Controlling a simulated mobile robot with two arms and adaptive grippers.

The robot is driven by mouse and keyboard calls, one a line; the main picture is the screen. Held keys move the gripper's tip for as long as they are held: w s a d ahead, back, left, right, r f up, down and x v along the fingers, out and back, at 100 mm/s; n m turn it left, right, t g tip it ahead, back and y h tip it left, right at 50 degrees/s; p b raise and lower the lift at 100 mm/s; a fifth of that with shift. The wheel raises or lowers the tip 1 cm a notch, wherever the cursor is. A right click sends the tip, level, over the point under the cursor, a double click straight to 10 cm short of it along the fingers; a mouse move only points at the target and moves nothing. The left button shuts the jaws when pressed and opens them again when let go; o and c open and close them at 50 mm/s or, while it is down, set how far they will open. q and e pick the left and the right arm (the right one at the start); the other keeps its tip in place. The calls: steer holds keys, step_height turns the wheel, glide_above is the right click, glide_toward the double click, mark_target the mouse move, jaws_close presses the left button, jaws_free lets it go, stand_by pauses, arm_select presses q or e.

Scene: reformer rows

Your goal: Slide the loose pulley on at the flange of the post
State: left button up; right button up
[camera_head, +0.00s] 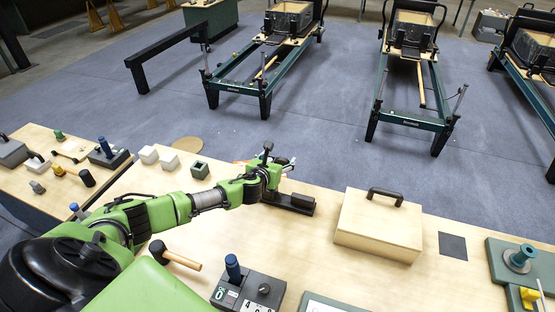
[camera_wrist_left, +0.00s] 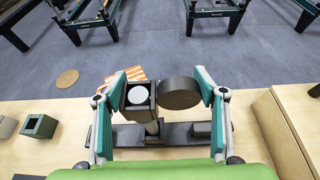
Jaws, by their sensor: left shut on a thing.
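My left gripper (camera_head: 274,166) is over the bench by a low black stand (camera_head: 290,202). In the left wrist view its teal fingers (camera_wrist_left: 158,88) stand on either side of a dark round pulley (camera_wrist_left: 181,92) and a dark square block (camera_wrist_left: 138,97) with a pale round face. The right finger is against the pulley, the left finger beside the block. The gripper is shut on what looks like the pulley. I cannot tell whether pulley and block touch. My right gripper is not in view.
A wooden case (camera_head: 380,223) with a black handle stands right of the stand. A dark hollow cube (camera_head: 200,170) and white blocks (camera_head: 149,155) stand to the left. A mallet (camera_head: 175,256) and a dark control box (camera_head: 247,292) are on the near side. An orange-striped item (camera_wrist_left: 127,75) lies behind.

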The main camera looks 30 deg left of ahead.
arm_select(q)
steer(key=shift+f+b, duration=0.45)
steer(key=shift+f, duration=0.15)
steer(key=o, duration=1.3)
steer(key=shift+c, duration=0.2)
steer(key=shift+r, duration=0.1)
steer(key=v, duration=1.2)
steer(key=shift+d, duration=0.15)
